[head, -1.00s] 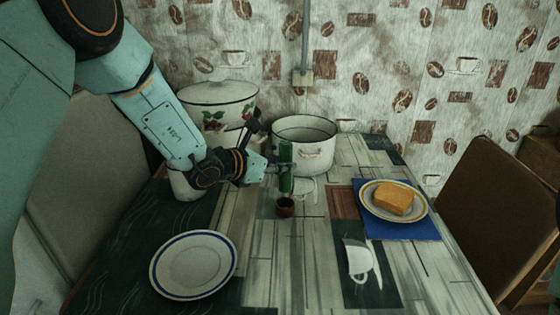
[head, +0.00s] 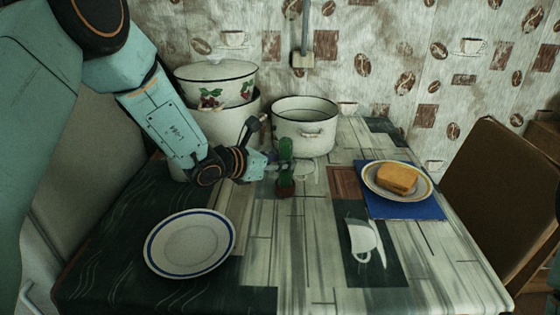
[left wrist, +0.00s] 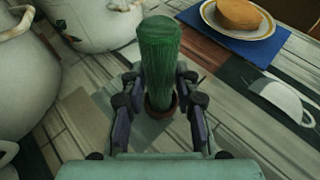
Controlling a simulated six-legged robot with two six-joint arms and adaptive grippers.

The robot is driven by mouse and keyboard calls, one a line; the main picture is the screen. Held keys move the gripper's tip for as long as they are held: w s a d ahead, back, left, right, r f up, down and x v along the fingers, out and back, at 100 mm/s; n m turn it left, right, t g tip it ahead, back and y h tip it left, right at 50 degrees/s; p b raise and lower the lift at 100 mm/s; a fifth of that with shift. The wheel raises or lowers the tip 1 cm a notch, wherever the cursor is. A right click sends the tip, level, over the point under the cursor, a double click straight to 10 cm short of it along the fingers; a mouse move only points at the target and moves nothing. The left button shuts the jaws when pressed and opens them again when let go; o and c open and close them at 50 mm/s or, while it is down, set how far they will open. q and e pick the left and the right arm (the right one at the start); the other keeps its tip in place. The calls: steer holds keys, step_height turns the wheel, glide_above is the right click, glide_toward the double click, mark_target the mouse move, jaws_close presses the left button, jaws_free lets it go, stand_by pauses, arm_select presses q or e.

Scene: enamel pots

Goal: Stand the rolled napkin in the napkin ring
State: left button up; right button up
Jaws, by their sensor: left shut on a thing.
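The rolled napkin is a green upright cylinder (head: 286,150), and it also shows in the left wrist view (left wrist: 158,45). My left gripper (head: 281,167) is shut on it, with the fingers on both sides (left wrist: 158,80). The napkin ring is a small reddish-brown ring (head: 286,190) on the table, directly under the napkin. In the left wrist view the ring's rim (left wrist: 150,108) shows around the napkin's lower end. The napkin's bottom is hidden, so I cannot tell how deep it sits. My right gripper is out of view.
A white enamel pot (head: 304,128) stands behind the napkin, with a lidded pot with fruit decoration (head: 215,85) to its left. An empty blue-rimmed plate (head: 190,243) is at front left. Bread (head: 397,178) lies on a plate on a blue mat (head: 415,211) at right.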

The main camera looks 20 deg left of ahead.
arm_select(q)
steer(key=o, duration=1.1)
steer(key=v, duration=1.2)
stand_by(0.5)
